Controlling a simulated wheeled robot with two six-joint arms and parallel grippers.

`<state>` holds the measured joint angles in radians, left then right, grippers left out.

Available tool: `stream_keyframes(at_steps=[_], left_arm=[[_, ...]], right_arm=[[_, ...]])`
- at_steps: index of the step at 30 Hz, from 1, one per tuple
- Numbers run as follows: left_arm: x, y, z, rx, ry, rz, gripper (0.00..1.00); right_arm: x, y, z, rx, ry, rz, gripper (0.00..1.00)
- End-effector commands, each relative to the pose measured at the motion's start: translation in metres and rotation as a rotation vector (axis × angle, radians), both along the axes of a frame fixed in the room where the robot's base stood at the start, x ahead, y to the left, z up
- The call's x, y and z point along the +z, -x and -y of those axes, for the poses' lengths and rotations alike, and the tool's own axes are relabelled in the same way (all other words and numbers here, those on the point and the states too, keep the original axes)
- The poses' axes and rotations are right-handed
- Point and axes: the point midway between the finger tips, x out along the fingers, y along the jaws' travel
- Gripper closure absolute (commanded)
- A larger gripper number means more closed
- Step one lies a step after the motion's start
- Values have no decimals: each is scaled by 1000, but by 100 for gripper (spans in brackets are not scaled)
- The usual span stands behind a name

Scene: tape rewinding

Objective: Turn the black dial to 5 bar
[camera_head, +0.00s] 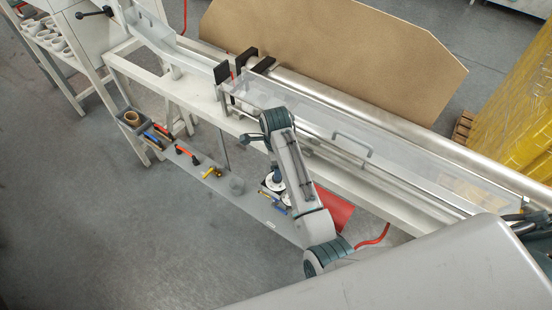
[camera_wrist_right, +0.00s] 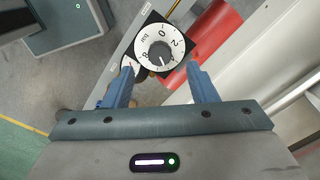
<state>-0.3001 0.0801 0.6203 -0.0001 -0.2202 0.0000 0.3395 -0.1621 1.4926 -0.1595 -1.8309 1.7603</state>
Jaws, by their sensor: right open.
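The black dial (camera_wrist_right: 160,50) shows in the right wrist view as a round black knob on a white numbered scale with a black square plate. The 0 and 2 marks can be read at its upper right; the exact setting is too small to tell. My right gripper (camera_wrist_right: 160,72) is open, its two blue-grey fingers either side of the lower part of the dial in the picture, with nothing held. I cannot tell whether they touch it. In the head view, white dial faces (camera_head: 275,183) show partly behind my arm. My left gripper is not in view.
A red part (camera_wrist_right: 216,35) lies right of the dial. The shelf (camera_head: 236,207) below the white frame holds several hand tools and a tape roll (camera_head: 132,118). A clear cover with a handle (camera_head: 352,142) and long metal rollers lie behind my arm. Grey floor is open at left.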

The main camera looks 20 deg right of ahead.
Motion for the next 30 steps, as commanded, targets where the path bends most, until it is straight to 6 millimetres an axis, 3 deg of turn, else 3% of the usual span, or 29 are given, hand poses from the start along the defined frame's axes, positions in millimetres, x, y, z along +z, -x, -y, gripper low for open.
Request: stream_keyframes(at_steps=[6,10,30], left_arm=[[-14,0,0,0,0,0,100],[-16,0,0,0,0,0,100],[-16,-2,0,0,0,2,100]], right_arm=[[36,-1,-1,1,-1,3,48],[48,-1,-1,1,-1,2,48],[51,0,0,1,-1,0,48]])
